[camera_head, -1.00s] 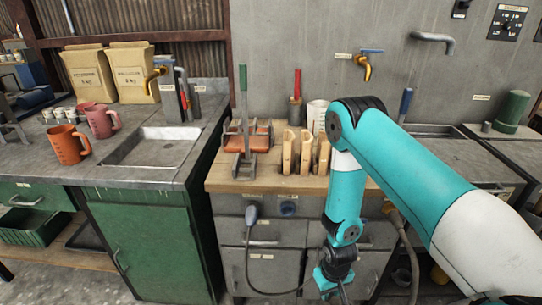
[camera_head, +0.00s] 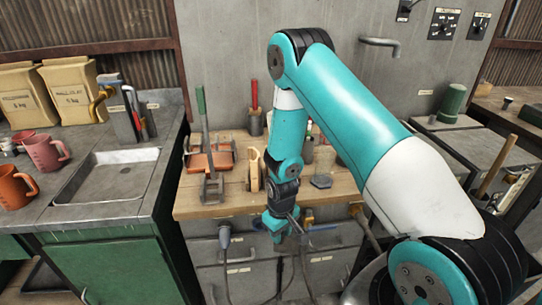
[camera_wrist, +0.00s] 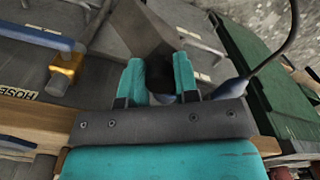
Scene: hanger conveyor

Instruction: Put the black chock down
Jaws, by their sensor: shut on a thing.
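My gripper (camera_head: 278,232) hangs in front of the wooden-topped bench's drawer fronts, a little below the bench top's front edge. In the wrist view its two teal fingers (camera_wrist: 158,72) are closed on a black piece, the black chock (camera_wrist: 160,80). Only a small dark part of the chock shows between the fingers. A grey-brown wedge-like shape (camera_wrist: 142,28) extends beyond the fingertips; I cannot tell whether it belongs to the chock. In the head view the chock is too small and dark to make out.
A grey spray head (camera_head: 224,236) hangs on the bench front. A sink (camera_head: 105,180) stands left.

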